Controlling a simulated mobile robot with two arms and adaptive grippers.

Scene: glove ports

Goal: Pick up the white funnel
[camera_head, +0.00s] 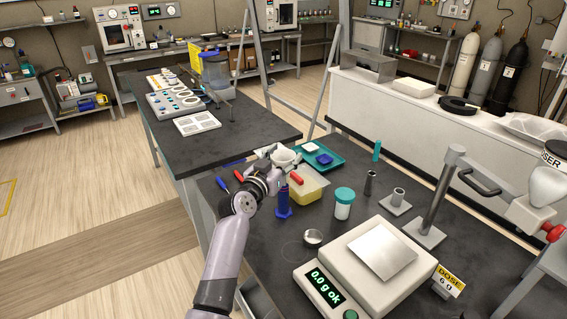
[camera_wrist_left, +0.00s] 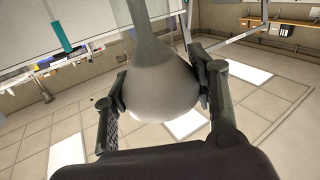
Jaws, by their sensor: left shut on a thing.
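The white funnel (camera_head: 286,157) is in my left gripper (camera_head: 274,165), above the dark bench near a yellow box. In the left wrist view the funnel (camera_wrist_left: 158,82) fills the middle, its wide cone between the two fingers and its narrow stem toward the top. Both fingers of the left gripper (camera_wrist_left: 160,95) press on the cone's sides. Whether the funnel touches anything below is hidden by the gripper in the head view. My right gripper is not in view.
On the bench stand a yellow box (camera_head: 309,186), a blue bottle (camera_head: 284,203), a teal-capped jar (camera_head: 343,205), a small metal cup (camera_head: 313,238) and a scale (camera_head: 383,252). A teal tray (camera_head: 329,162) lies behind. A metal stand (camera_head: 433,205) rises at the right.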

